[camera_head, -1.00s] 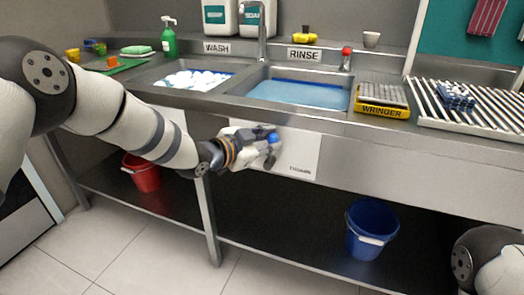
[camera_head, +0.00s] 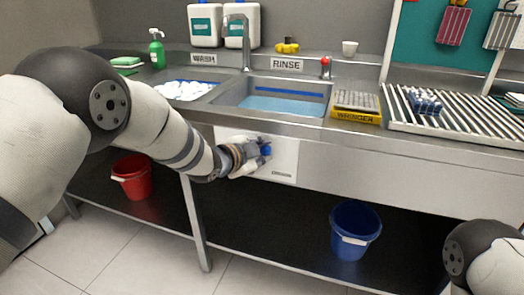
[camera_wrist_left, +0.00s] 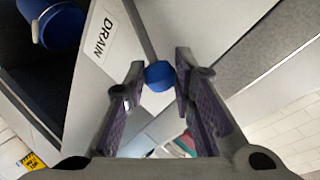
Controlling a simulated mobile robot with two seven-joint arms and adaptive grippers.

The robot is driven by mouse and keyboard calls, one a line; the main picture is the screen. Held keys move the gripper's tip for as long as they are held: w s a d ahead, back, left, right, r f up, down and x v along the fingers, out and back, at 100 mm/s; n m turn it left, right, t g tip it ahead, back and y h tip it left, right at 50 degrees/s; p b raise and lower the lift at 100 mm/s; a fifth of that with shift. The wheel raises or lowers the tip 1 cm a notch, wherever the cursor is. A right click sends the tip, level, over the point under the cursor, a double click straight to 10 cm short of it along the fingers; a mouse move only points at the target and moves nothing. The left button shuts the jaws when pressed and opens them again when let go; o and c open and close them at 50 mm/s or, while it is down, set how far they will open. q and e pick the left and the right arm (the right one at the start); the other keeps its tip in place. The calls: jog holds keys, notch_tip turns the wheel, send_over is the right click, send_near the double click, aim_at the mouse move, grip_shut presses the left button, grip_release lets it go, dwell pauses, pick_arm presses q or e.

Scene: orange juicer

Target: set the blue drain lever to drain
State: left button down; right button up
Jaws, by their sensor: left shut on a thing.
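The blue drain lever's round knob (camera_head: 266,150) shows in front of a white panel (camera_head: 286,155) under the rinse sink. My left gripper (camera_head: 262,149) is shut on the lever. In the left wrist view the blue knob (camera_wrist_left: 159,76) sits between the two fingertips (camera_wrist_left: 158,78). The lever's arm is mostly hidden behind the gripper. A DRAIN label (camera_wrist_left: 99,39) shows on the panel, left of the knob in that view. The rinse sink (camera_head: 326,97) holds pale blue water (camera_head: 280,105) below a dark blue stripe. My right gripper is out of view.
A red bucket (camera_head: 133,178) and a blue bucket (camera_head: 355,232) stand on the lower shelf. A table leg (camera_head: 197,225) stands below my left forearm. The yellow wringer tray (camera_head: 356,114) and slatted rack (camera_head: 450,118) are on the counter to the right.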

pick_arm(q)
jog(key=c, duration=1.3)
grip_release()
jog(key=shift+c, duration=0.2)
jog(key=shift+s, duration=0.1)
jog(key=v, duration=1.1)
jog(key=shift+s+a, duration=0.2)
jog(key=shift+s, duration=0.1)
jog(key=shift+r, duration=0.1)
